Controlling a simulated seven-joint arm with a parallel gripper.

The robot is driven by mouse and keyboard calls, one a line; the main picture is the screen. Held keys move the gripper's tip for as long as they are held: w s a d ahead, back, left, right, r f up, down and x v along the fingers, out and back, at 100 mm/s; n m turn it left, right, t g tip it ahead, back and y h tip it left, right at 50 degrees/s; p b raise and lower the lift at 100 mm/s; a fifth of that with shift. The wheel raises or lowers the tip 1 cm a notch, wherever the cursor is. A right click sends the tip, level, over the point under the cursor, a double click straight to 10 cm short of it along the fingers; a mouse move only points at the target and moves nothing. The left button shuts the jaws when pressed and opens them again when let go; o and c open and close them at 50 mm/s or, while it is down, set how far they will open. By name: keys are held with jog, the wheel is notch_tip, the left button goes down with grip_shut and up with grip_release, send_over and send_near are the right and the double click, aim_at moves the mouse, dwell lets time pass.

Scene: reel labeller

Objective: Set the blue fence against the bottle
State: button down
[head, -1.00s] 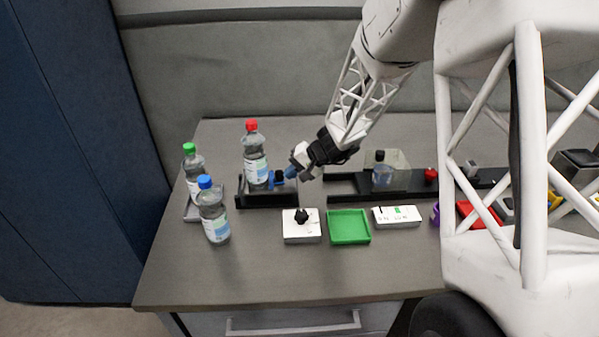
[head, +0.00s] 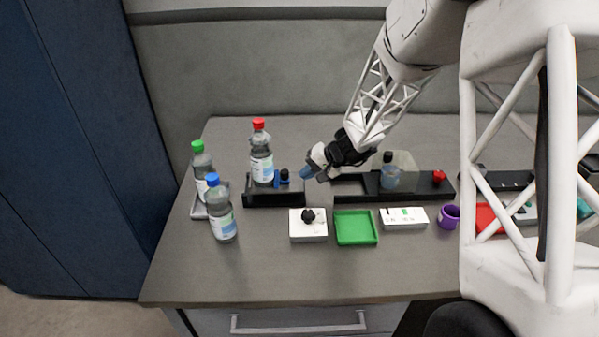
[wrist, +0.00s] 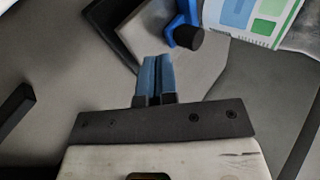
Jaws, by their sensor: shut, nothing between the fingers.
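The blue fence (head: 277,180) with a black knob (head: 285,175) stands at the right end of the short black tray (head: 275,200). The red-capped bottle (head: 261,158) stands upright in that tray, just left of the fence. In the wrist view the blue fence (wrist: 181,22) and its black knob (wrist: 188,38) lie beyond my fingertips, and the bottle's label (wrist: 255,15) shows at the top. Whether fence and bottle touch, I cannot tell. My gripper (head: 305,174) is shut and empty, to the right of the fence and apart from it; its blue fingers (wrist: 157,75) are together in the wrist view.
Green-capped (head: 202,163) and blue-capped (head: 220,212) bottles stand at left. A white box with black knob (head: 308,232), a green tray (head: 356,239) and a white panel (head: 404,224) lie in front. A long black rail (head: 420,196) runs right.

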jog(key=v, duration=1)
jog(key=shift+d, duration=0.45)
jog(key=shift+s, duration=0.1)
jog(key=s+d+r+h, duration=0.1)
jog(key=s+r+h, duration=0.2)
jog(key=s, duration=0.9)
jog(key=s+d+r+n+h, duration=0.1)
jog(key=s+r, duration=0.4)
jog(key=s, duration=0.7)
jog(key=s+d+r+n+h, duration=0.1)
jog(key=s+d+r+h, duration=0.2)
jog(key=s, duration=1)
jog(key=shift+d+r+t+h, duration=0.2)
jog(key=shift+r+t+h, duration=0.2)
jog(key=shift+r+h, duration=0.7)
jog(key=c, duration=1.8)
grip_release()
jog(key=shift+f, duration=0.15)
jog(key=shift+c, duration=0.2)
